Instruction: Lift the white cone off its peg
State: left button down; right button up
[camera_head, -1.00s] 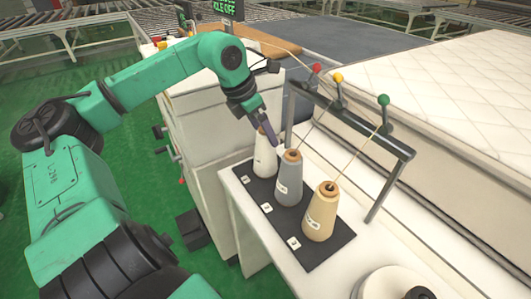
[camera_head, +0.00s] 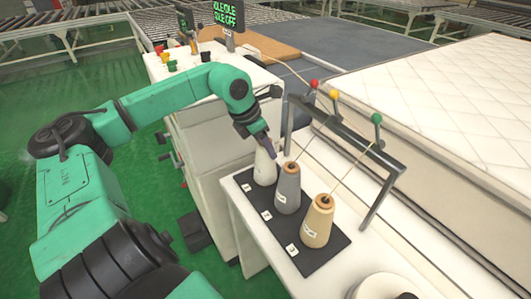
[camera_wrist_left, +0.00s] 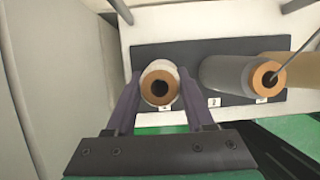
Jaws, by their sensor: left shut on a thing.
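The white cone (camera_head: 264,170) stands upright at the far left end of the black mat (camera_head: 323,250), in the row of thread cones. Its brown top ring shows in the left wrist view (camera_wrist_left: 159,84). My left gripper (camera_head: 268,151) reaches down over the cone's top. In the wrist view its two fingers (camera_wrist_left: 160,100) lie on either side of the cone, shut on it. The peg under the white cone is hidden. The cone's base appears at or very near the mat; I cannot tell if there is a gap. My right gripper is not in view.
A grey cone (camera_head: 287,190) stands close beside the white one, and a tan cone (camera_head: 318,222) stands nearer. A dark rail (camera_head: 345,133) with red, yellow and green balls runs behind them, with threads to the cones. A mattress (camera_head: 450,95) lies behind at right.

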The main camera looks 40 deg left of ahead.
pick_arm(q)
notch_tip(320, 180, up, 20)
jog(key=p, duration=1.1)
